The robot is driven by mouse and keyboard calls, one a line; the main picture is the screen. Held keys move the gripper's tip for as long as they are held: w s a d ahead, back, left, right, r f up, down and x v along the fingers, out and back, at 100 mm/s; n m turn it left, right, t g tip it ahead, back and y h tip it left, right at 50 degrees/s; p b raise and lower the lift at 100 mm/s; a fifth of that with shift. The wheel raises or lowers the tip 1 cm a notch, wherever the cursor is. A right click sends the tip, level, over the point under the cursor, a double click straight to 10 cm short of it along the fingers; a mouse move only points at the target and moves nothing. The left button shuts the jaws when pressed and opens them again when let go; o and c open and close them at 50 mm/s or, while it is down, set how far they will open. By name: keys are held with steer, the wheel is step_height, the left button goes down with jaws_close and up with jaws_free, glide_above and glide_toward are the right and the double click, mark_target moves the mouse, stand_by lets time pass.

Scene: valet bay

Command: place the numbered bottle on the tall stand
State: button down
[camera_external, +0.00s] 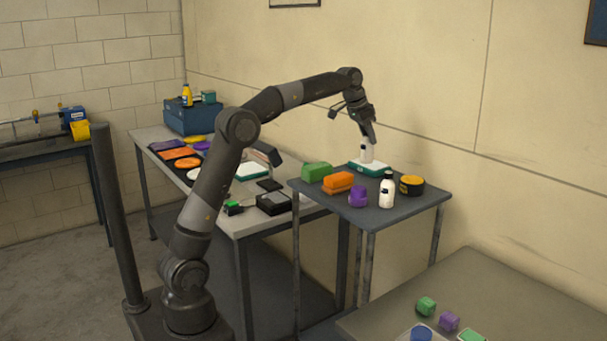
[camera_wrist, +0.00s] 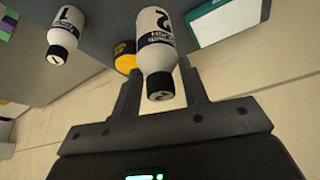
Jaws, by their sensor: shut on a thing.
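My gripper (camera_external: 367,138) is shut on a white bottle (camera_external: 366,154) with a dark band and a numeral, apparently 2. In the wrist view the bottle (camera_wrist: 155,45) sits between the two fingers (camera_wrist: 160,82), its cap towards me. In the external view it appears over or beside a white-topped green block (camera_external: 372,168); I cannot tell whether they touch. A second white bottle (camera_external: 386,190) with a black cap stands upright near the table's front; in the wrist view this bottle (camera_wrist: 64,32) shows a 1. I cannot tell which thing is the tall stand.
The dark high table (camera_external: 400,212) also holds a green block (camera_external: 316,171), an orange block (camera_external: 338,182), a purple piece (camera_external: 358,196) and a black-and-yellow roll (camera_external: 411,185). A longer table with several flat items, a blue box (camera_external: 192,115) and a yellow bottle (camera_external: 187,95) stands behind.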

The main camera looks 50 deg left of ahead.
step_height(320, 180, down, 9)
steer(key=s+d+m, duration=0.1)
steer(key=d, duration=0.2)
stand_by(0.4)
steer(key=shift+s, duration=0.1)
steer(key=c, duration=0.8)
jaws_free()
steer(key=shift+c, duration=0.2)
steer(key=v, duration=1.2)
steer(key=s+n, duration=0.1)
steer(key=s, duration=1)
steer(key=s+a+f+n, duration=0.1)
steer(key=s+f, duration=0.4)
steer(key=s, duration=0.3)
steer(key=s+f+n+y, duration=0.1)
steer(key=s+f, duration=0.5)
steer(key=s, duration=0.3)
steer(key=s+a+f+n+t, duration=0.1)
steer(key=s+f, duration=0.5)
steer(key=s, duration=0.3)
steer(key=shift+s+a+f, duration=0.15)
steer(key=shift+s+a, duration=0.1)
steer(key=shift+a, duration=0.1)
